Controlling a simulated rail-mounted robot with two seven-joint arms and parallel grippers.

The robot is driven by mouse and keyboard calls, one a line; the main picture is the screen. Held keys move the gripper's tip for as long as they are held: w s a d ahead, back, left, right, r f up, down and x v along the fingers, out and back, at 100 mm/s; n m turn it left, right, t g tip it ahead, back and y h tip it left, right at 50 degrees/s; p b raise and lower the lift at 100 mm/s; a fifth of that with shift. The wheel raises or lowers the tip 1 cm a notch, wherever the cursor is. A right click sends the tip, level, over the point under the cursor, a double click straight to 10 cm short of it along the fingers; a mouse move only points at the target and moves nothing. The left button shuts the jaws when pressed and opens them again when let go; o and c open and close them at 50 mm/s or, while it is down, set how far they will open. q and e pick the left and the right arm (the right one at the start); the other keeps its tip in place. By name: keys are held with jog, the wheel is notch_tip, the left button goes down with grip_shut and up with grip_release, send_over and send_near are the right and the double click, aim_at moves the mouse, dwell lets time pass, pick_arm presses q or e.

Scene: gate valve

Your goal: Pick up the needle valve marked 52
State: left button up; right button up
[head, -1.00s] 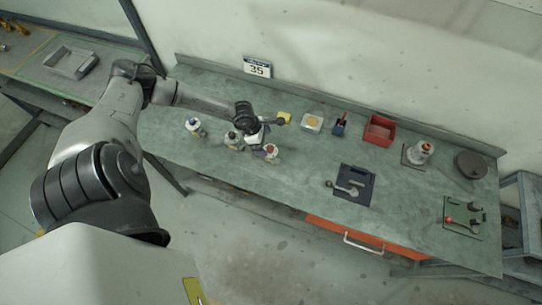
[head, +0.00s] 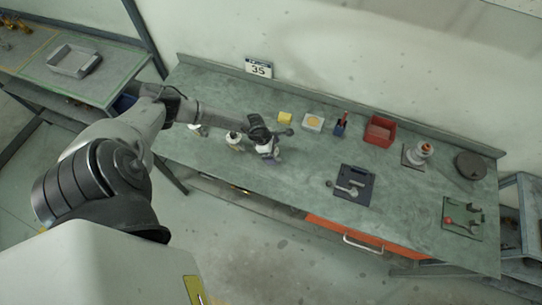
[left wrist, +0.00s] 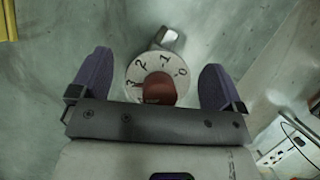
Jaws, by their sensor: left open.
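A valve with a red knob and a pale numbered dial (left wrist: 160,68) is between the purple fingers of my left gripper (left wrist: 155,87) in the left wrist view. The fingers are open on either side of it, with gaps showing. In the head view my left gripper (head: 270,155) is over the right end of the valve row and largely hides this valve. Another valve (head: 234,141) stands just left of it, and one farther left (head: 196,129) is partly hidden by my arm. No 52 marking is readable on any valve. My right gripper is not in view.
A dark mat with tools (head: 352,185) lies to the right. The bench between the mat and my gripper is clear.

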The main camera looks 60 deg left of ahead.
pick_arm(q)
jog(key=c, duration=1.6)
jog(key=shift+r, duration=0.1)
